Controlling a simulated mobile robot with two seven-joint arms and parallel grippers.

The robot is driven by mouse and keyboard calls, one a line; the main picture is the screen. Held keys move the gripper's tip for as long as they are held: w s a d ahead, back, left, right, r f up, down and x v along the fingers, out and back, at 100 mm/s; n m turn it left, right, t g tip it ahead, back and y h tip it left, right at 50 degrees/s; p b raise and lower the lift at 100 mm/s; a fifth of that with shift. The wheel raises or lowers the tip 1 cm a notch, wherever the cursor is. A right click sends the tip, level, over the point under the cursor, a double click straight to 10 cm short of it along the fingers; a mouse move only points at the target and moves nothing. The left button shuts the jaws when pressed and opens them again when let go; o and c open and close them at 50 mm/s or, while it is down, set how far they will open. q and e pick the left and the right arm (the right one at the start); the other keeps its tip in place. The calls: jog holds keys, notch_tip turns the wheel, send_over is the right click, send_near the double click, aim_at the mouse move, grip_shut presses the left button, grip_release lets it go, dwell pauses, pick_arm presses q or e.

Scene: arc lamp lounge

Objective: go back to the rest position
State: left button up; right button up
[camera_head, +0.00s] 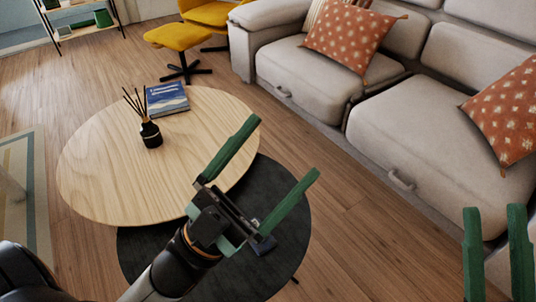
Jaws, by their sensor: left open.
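My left gripper (287,145) reaches in from the bottom left, its green fingers spread wide with nothing between them. It hangs over the right side of the low tables. My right gripper (495,210) shows only as two green fingers at the bottom right edge. They stand upright and apart with nothing visible between them, in front of the sofa. The rest of that gripper is out of frame.
A round wooden table (100,170) carries a black reed diffuser (151,134) and a blue book (167,99). A sofa (430,135) stands right.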

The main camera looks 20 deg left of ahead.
pick_arm(q)
jog(key=shift+a+n+y, duration=0.2)
jog(key=shift+n+y, duration=0.2)
jog(key=shift+n, duration=0.1)
jog(key=shift+w, duration=0.15)
pick_arm(e)
jog(key=shift+w+h, duration=0.1)
jog(key=shift+h, duration=0.2)
